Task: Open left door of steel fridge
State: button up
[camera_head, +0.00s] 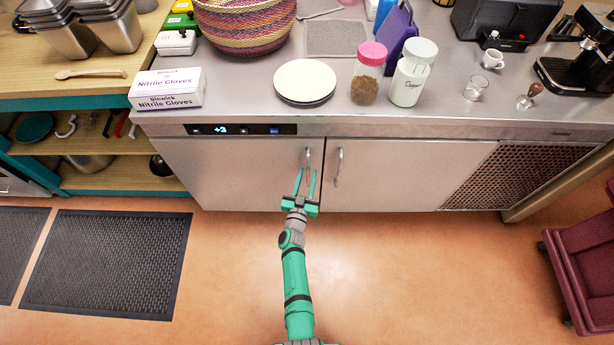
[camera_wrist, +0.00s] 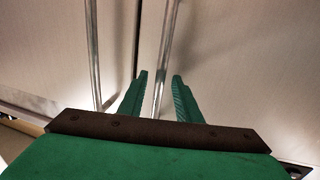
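The steel fridge is the under-counter unit with a left door (camera_head: 235,172) and a right door (camera_head: 400,175), both shut. The left door's upright bar handle (camera_head: 308,155) is near the middle seam. The right door's handle (camera_head: 338,165) is just right of it. My gripper (camera_head: 307,172) is open in front of the left door's handle. In the wrist view, one handle bar (camera_wrist: 164,65) runs between the two spread green fingers (camera_wrist: 160,78), and the other bar (camera_wrist: 92,50) is outside them. I see no finger closed on the bar.
The counter above carries a glove box (camera_head: 167,90), plates (camera_head: 305,81), jars (camera_head: 411,75) and a basket (camera_head: 245,25). Open shelves (camera_head: 110,150) stand at left. A dark mat (camera_head: 108,262) lies on the floor at left, and a maroon chair (camera_head: 585,260) stands at right. The floor before the doors is clear.

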jog(key=shift+w, duration=0.1)
grip_shut()
